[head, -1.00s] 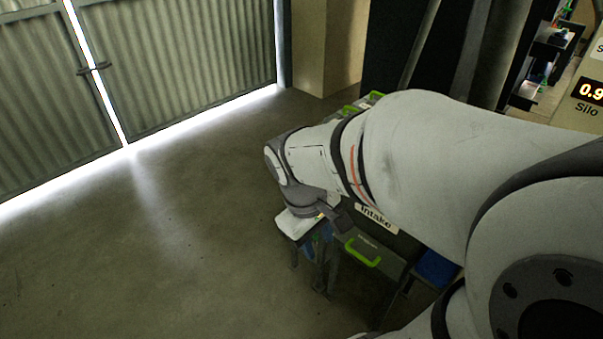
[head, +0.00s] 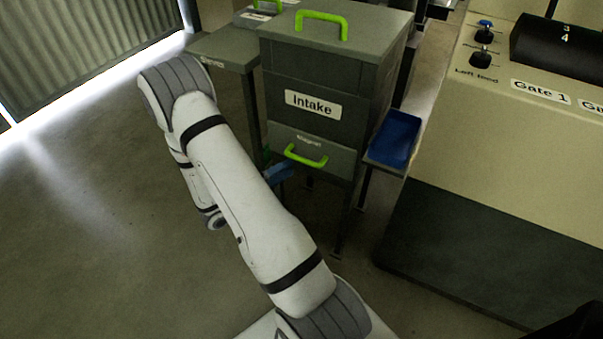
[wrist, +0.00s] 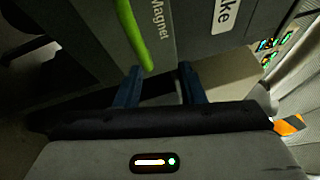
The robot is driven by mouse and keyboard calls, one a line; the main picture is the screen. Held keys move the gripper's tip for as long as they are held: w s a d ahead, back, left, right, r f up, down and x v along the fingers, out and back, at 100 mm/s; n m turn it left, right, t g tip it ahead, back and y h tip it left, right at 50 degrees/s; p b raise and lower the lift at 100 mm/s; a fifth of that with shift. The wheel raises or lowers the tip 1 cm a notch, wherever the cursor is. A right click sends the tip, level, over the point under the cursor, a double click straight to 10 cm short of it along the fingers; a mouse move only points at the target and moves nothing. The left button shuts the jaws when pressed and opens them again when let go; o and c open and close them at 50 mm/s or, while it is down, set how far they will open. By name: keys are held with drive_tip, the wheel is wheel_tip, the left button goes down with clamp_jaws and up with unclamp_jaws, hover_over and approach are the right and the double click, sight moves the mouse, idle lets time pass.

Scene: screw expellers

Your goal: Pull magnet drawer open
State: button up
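The magnet drawer (head: 335,159) is the grey front labelled "Magnet" under the Intake box, with a green bar handle (head: 306,157). It looks closed. In the wrist view the drawer front (wrist: 172,62) and its green handle (wrist: 131,34) appear sideways. My gripper (wrist: 160,85) is open and empty, its two blue fingers apart. The handle's near end is just ahead of the left finger, not between the fingers. In the head view my gripper (head: 279,173) shows only partly, just below and left of the handle, with the rest behind my arm.
The Intake box (head: 320,85) has another green handle (head: 322,27) on top. A grey side table (head: 222,47) stands to its left and a blue tray (head: 396,138) to its right. A beige control panel (head: 470,130) is at right. Floor at left is clear.

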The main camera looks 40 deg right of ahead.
sight(303, 160)
drive_tip(key=d+b, duration=0.1)
drive_tip(key=d, duration=0.1)
drive_tip(key=d+f+n+t, duration=0.1)
drive_tip(key=d, duration=0.2)
drive_tip(key=w+d+n+b, duration=0.1)
drive_tip(key=d, duration=0.1)
drive_tip(key=shift+d+f+t+h+b, duration=0.2)
drive_tip(key=shift+d+t+h+b, duration=0.1)
clamp_jaws()
idle(0.4)
